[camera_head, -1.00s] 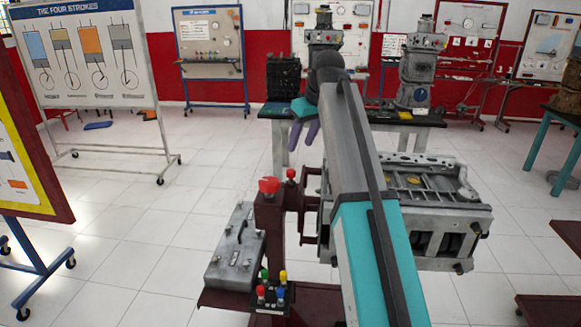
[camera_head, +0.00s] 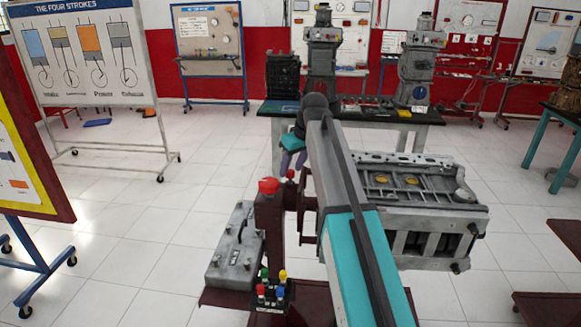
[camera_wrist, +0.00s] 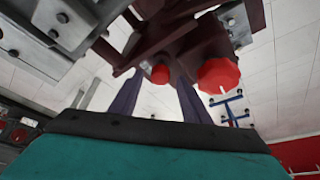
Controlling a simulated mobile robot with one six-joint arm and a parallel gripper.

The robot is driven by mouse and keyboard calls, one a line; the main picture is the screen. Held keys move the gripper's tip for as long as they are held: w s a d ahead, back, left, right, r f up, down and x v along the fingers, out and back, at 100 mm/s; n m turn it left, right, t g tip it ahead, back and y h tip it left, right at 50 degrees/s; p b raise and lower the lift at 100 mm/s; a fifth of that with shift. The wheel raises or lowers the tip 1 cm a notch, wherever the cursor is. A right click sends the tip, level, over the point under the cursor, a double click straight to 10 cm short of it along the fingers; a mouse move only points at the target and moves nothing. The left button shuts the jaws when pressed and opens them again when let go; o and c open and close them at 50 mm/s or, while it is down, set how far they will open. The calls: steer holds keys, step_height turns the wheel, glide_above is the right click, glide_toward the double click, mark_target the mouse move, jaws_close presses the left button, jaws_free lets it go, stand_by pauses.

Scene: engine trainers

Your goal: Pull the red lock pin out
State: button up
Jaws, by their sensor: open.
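The red lock pin (camera_head: 291,174) appears to be the smaller red knob on top of the dark red engine stand (camera_head: 268,220). A larger red knob (camera_head: 268,186) sits just left of it. My gripper (camera_head: 292,163) is just above and behind the small knob in the head view. In the wrist view, my open gripper (camera_wrist: 157,88) has its purple fingers on either side of the small red knob (camera_wrist: 160,73). The larger red knob (camera_wrist: 218,75) is outside the right finger. I cannot tell whether the fingers touch the pin, and its shaft is hidden.
A grey engine block (camera_head: 420,195) is mounted right of the stand, partly behind my arm. A grey metal box (camera_head: 236,250) and small coloured knobs (camera_head: 272,288) sit on the stand's lower left. A workbench (camera_head: 350,110) with engines stands behind.

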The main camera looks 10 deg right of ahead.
mark_target(292, 171)
steer(key=shift+w+f, duration=0.1)
steer(key=shift+f, duration=0.15)
jaws_close()
steer(key=shift+w+r+p, duration=0.1)
steer(key=shift+r+p, duration=0.8)
steer(key=shift+r, duration=1.35)
jaws_free()
steer(key=shift+r, duration=0.1)
